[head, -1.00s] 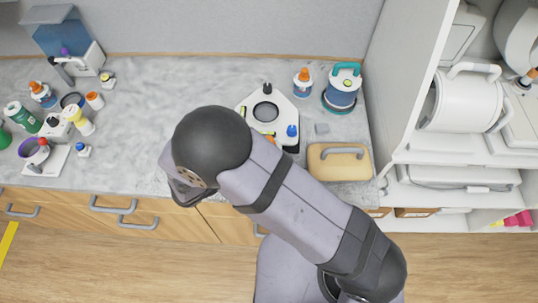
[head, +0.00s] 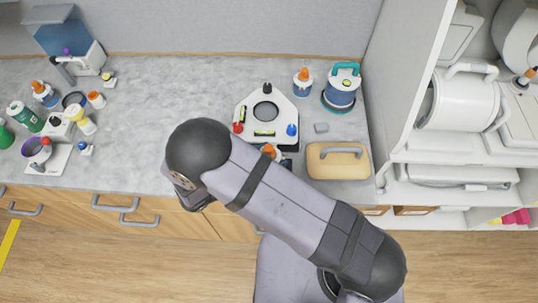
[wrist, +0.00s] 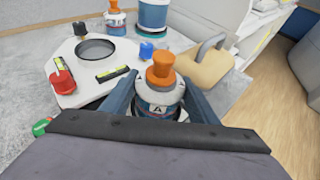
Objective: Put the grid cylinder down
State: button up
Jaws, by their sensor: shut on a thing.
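The grid cylinder (wrist: 162,88), white and dark blue with an orange knob on top and a printed label, stands about upright between the two dark blue fingers of my gripper (wrist: 158,103) in the wrist view. My gripper is shut on it. The cylinder is just in front of a white three-cornered plate (head: 282,110). Its base is hidden, so I cannot tell whether it touches the counter.
The plate has a round hole and red, blue and black knobs. A tan case (head: 338,162) lies to its right. An orange-topped bottle (head: 303,83) and a teal-handled container (head: 342,88) stand behind. The grey counter (head: 165,95) is clear at centre-left.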

jog(key=shift+f+b, duration=0.3)
jog(key=shift+f, duration=0.05)
jog(key=o, duration=1.3)
jog(key=shift+r, duration=0.1)
jog(key=shift+r+p, duration=0.45)
jog(key=shift+p, duration=0.05)
jog(key=shift+b+v, duration=3)
jog(key=shift+v, duration=3)
jog(key=shift+f, duration=0.15)
